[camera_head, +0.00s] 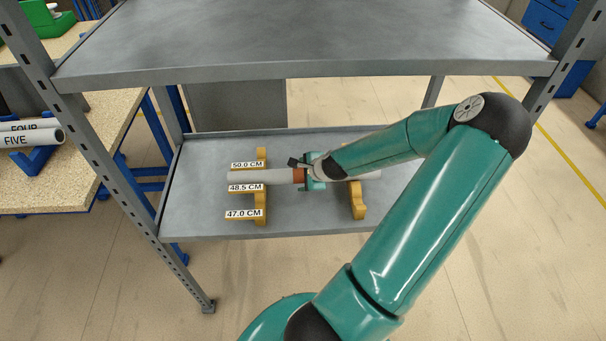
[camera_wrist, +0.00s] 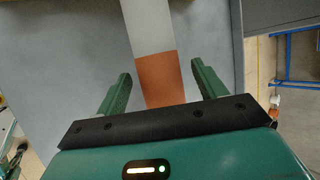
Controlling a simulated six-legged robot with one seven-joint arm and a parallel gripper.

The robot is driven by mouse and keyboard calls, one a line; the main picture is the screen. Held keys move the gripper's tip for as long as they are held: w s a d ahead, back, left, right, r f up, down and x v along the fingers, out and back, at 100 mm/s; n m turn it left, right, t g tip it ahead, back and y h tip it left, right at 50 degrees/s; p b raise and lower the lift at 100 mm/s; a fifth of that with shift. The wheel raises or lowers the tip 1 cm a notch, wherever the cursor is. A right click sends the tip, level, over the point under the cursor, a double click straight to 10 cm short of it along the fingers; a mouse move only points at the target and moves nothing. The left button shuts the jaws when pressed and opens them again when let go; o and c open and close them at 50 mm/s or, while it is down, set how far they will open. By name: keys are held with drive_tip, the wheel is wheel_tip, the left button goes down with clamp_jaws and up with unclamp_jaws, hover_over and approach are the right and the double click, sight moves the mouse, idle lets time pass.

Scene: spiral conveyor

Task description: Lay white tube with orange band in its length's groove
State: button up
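The white tube (camera_head: 262,177) with an orange band (camera_head: 299,176) lies across the two yellow grooved holders (camera_head: 261,206) (camera_head: 357,203) on the lower shelf. In the body camera view it shows between the 50.0 CM label (camera_head: 247,165) and the 48.5 CM label (camera_head: 245,188). I cannot tell whether it is fully seated in a groove. My gripper (camera_head: 312,174) is at the tube's middle, beside the band. In the wrist view my gripper (camera_wrist: 162,88) is open, fingers on either side of the orange band (camera_wrist: 160,78), with gaps to both. The gripper hides part of the tube.
The 47.0 CM label (camera_head: 243,214) marks the nearest place, which is empty. The upper shelf (camera_head: 300,40) hangs above the lower shelf (camera_head: 190,210). Metal posts stand at the sides. Tubes marked FOUR and FIVE (camera_head: 30,135) rest on a table at left.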

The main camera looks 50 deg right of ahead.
drive_tip(key=v, duration=1.3)
drive_tip(key=shift+s+r, duration=0.3)
idle(0.4)
